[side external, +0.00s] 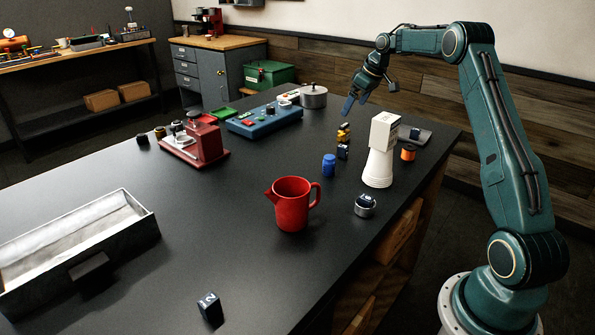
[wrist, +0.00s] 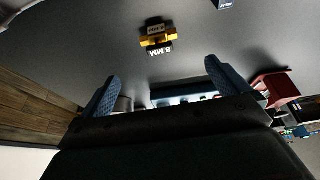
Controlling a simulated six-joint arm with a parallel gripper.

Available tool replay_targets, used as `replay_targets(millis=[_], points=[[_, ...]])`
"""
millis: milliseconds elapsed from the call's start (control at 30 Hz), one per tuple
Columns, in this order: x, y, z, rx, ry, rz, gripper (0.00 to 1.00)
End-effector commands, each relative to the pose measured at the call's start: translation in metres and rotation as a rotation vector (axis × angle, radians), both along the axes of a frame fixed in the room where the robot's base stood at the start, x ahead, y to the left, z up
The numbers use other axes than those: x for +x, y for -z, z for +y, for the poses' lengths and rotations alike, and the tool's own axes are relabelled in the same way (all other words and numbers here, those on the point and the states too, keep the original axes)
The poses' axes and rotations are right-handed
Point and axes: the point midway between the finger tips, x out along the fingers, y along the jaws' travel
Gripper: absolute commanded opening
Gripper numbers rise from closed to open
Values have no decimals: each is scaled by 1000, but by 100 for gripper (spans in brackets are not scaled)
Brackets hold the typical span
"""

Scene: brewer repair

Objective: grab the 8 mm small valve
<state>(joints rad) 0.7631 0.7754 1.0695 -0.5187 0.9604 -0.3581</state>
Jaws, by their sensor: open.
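The small valve (side external: 344,133) is a yellow, brass-like piece with dark parts, standing on the dark worktop right of the middle in the side view. In the wrist view the valve (wrist: 157,35) is near the top centre, with a dark "8 MM" label (wrist: 160,50) that reads upside down. My gripper (side external: 351,105) is above the worktop, just above and behind the valve in the side view, not touching it. Its blue fingers are spread and empty; in the wrist view the gripper (wrist: 164,84) has the valve beyond its fingertips, roughly centred between them.
A blue jar (side external: 329,165), a white grinder-like column (side external: 380,160) and an orange-and-black spool (side external: 408,152) stand near the valve. A red pitcher (side external: 292,203) is in front. A blue control box (side external: 264,121) and a red machine (side external: 196,145) stand left. Open worktop lies between them.

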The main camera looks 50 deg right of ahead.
Motion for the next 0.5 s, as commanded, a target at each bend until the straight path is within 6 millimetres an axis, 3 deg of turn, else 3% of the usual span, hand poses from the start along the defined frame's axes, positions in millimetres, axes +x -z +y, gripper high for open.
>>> replay_targets(millis=[200,500], points=[[12,31,2,2,-2,2,100],[17,44,1,0,1,1,100]])
